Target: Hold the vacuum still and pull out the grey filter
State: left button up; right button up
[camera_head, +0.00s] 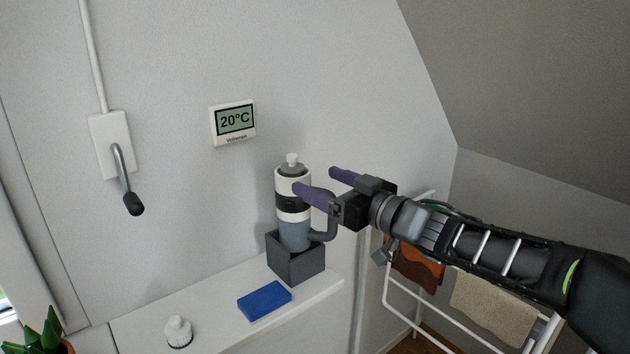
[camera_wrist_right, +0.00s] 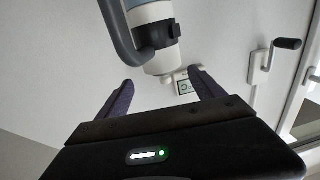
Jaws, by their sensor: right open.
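The vacuum (camera_head: 294,235) is a small upright cylinder with a blue-grey lower body, a white upper part, a black band and a curved grey handle (camera_head: 328,225) on its right. It stands in a dark grey box (camera_head: 297,266). A grey piece (camera_head: 291,170) with a white knob sits in its top and looks like the filter. My right gripper (camera_head: 315,179) is open, its purple fingers reaching in from the right; one fingertip overlaps the vacuum's upper part. In the right wrist view the vacuum (camera_wrist_right: 152,14) appears upside down beyond the open fingers. Contact cannot be told. My left gripper is not in view.
The white shelf (camera_head: 215,300) holds the box, a blue block (camera_head: 264,300) and a small white knobbed piece (camera_head: 178,331). A thermostat (camera_head: 234,122) and a lever switch (camera_head: 118,160) are on the wall. A drying rack (camera_head: 440,290) with cloths stands at the right.

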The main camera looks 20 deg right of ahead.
aim_at(306, 176)
jog(key=shift+s, duration=0.15)
jog(key=shift+x, duration=3.95)
jog(key=shift+c, duration=0.5)
grip_shut()
jog(key=shift+d, duration=0.1)
jog(key=shift+o, duration=1.6)
grip_release()
